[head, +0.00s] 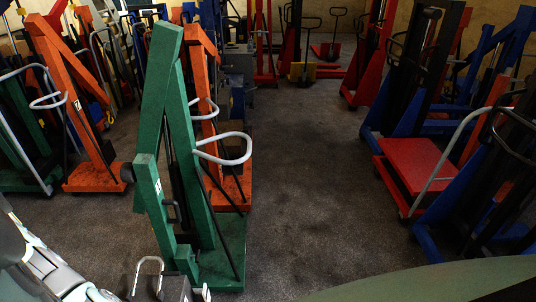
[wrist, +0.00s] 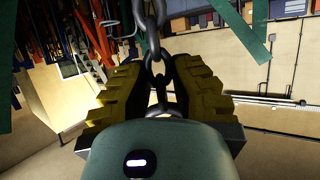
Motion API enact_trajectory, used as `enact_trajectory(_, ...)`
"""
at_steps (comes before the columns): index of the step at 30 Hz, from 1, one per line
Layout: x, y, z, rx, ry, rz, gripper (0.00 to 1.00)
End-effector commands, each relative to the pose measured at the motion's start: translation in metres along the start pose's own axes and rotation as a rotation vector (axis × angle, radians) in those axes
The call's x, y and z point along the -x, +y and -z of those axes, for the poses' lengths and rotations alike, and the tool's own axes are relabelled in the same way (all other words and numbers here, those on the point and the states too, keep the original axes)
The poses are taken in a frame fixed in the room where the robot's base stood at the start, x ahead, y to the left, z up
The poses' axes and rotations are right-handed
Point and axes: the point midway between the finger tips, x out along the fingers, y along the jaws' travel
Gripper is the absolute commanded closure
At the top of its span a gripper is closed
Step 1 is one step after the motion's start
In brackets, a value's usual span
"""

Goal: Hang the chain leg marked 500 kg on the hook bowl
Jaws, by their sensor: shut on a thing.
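My gripper (wrist: 160,78) fills the middle of the wrist view. Its two yellow-brown ridged fingers are shut on a grey steel chain (wrist: 155,45). The chain's links run upward from between the fingers and out of the top of the picture. A further link shows below, between the fingers and my gripper's body. No 500 kg marking is readable on the chain. In the head view my arm enters at the lower left. A bent silver bar (head: 148,264) stands near the bottom edge there; I cannot tell what it belongs to. I cannot make out the hook bowl in either view.
A green crane (head: 165,130) stands close in front, with a pale loop handle (head: 235,150). Orange cranes (head: 65,95) stand behind it to the left. A red platform trolley (head: 415,165) and blue lifting frames are on the right. The dark floor (head: 305,160) between them is clear.

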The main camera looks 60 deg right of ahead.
Motion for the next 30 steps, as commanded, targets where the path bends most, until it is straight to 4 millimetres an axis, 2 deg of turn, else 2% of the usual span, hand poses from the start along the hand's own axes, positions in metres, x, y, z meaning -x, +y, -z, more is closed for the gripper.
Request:
enact_trajectory(15, -0.018, -0.005, -0.02, 0.004, 0.008, 0.002, 1.0)
enact_trajectory(30, -0.027, -0.006, -0.037, 0.004, 0.008, 0.001, 1.0)
